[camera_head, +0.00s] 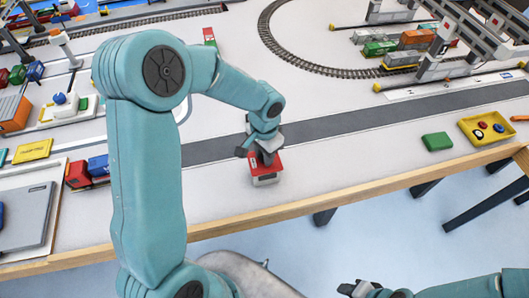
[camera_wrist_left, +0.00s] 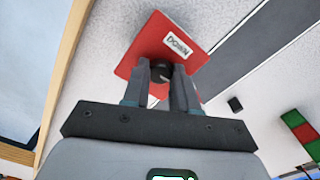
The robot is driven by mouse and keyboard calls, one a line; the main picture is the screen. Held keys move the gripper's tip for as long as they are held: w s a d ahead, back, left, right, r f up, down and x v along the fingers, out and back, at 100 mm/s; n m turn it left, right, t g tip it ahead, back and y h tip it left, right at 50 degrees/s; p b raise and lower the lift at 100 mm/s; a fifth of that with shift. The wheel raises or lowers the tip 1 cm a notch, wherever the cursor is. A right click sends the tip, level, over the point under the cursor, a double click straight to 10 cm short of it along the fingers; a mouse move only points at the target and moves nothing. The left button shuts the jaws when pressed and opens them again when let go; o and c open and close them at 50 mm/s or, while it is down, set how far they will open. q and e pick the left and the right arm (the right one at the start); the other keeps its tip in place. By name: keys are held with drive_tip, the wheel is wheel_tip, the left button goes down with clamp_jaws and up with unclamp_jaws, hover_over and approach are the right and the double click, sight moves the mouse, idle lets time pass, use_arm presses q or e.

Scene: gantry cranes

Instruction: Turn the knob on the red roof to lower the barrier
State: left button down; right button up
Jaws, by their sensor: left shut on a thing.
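A small white hut with a red roof (camera_head: 266,168) stands near the front edge of the table in the head view. In the left wrist view the red roof (camera_wrist_left: 150,40) fills the upper middle and bears a white label (camera_wrist_left: 177,45) reading "DOWN". A dark knob (camera_wrist_left: 161,72) sits on the roof. My left gripper (camera_wrist_left: 160,85) is over the roof with its fingers on either side of the knob, shut on it. In the head view the left gripper (camera_head: 262,152) hides the knob. My right gripper (camera_head: 362,288) is at the bottom edge, partly cut off.
A grey road strip (camera_head: 350,122) runs behind the hut. A green box (camera_head: 437,141) and a yellow tray (camera_head: 470,130) are at right. Model trains and cranes stand at the back right. The table's wooden edge (camera_head: 330,198) is close.

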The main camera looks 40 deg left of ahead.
use_arm(q)
drive_tip(key=n+b, duration=0.3)
drive_tip(key=shift+w+f+b, duration=0.1)
drive_tip(key=shift+f+b, duration=0.05)
drive_tip(key=shift+b, duration=0.15)
drive_tip(key=n+b, duration=0.3)
drive_tip(key=n, duration=0.1)
drive_tip(key=shift+n, duration=0.3)
drive_tip(key=n+b, duration=0.3)
drive_tip(key=n, duration=0.1)
drive_tip(key=shift+n, duration=0.3)
drive_tip(key=n, duration=0.1)
drive_tip(key=n+b, duration=0.1)
drive_tip(key=n, duration=0.2)
drive_tip(key=shift+r+n+b, duration=0.25)
drive_tip(key=shift+n+b, duration=0.05)
drive_tip(key=shift+b, duration=0.05)
drive_tip(key=c, duration=0.9)
unclamp_jaws()
drive_tip(key=shift+r, duration=0.1)
